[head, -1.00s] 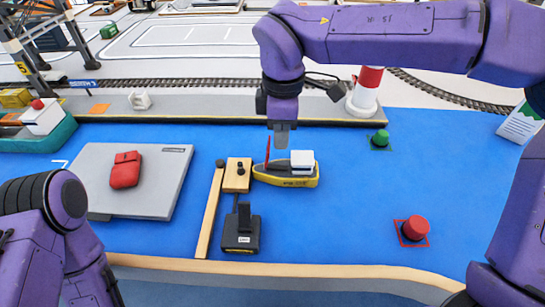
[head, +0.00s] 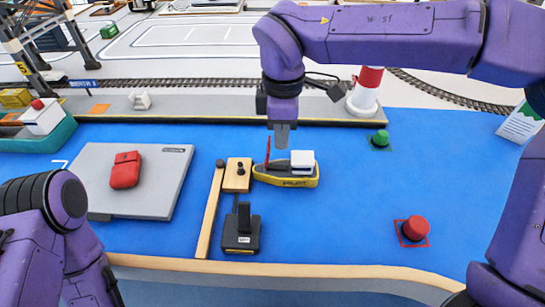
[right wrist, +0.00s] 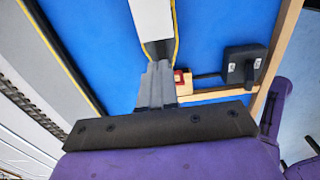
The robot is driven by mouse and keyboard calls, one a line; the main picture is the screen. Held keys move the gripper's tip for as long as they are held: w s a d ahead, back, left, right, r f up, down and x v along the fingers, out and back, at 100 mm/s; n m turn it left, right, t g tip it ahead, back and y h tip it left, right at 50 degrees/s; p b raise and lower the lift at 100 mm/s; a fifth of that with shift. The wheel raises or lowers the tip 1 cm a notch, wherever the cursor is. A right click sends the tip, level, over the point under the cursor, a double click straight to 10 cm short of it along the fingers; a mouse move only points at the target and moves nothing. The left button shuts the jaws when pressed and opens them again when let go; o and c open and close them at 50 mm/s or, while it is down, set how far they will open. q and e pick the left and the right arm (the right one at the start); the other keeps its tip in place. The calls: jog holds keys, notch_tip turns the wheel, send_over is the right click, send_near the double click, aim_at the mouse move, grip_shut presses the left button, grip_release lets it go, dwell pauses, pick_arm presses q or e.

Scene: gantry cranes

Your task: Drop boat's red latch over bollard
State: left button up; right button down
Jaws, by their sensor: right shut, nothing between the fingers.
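The yellow boat (head: 300,182) with a white cabin floats on the blue surface, its left end close to the wooden dock block (head: 237,184). Its red latch (head: 268,150) stands upright near that end in the head view. The dark bollard (head: 240,170) is on the block, left of the latch. My right gripper (head: 282,147) is shut and empty, pointing down above the boat, just right of the latch. In the right wrist view its fingers (right wrist: 156,88) partly cover the boat, and a red part (right wrist: 179,75) shows beside them. My left gripper is out of view.
A black box with a lever (head: 241,230) stands in front of the block, beside a wooden strip (head: 209,215).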

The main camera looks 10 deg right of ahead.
jog(key=shift+a, duration=0.1)
jog(key=shift+w+a+f+b, duration=0.25)
jog(key=shift+w+a+f, duration=0.1)
jog(key=shift+a, duration=0.8)
jog(key=shift+w+a+f+b, duration=0.25)
jog(key=shift+w+a+f, duration=0.1)
jog(key=shift+a, duration=0.8)
jog(key=shift+w+a+f+b, duration=0.25)
jog(key=shift+w+a, duration=0.1)
jog(key=shift+a, duration=0.8)
notch_tip(320, 180, up, 10)
jog(key=a+p, duration=0.3)
jog(key=p, duration=0.4)
jog(key=shift+w+p, duration=0.3)
jog(key=shift+w, duration=0.1)
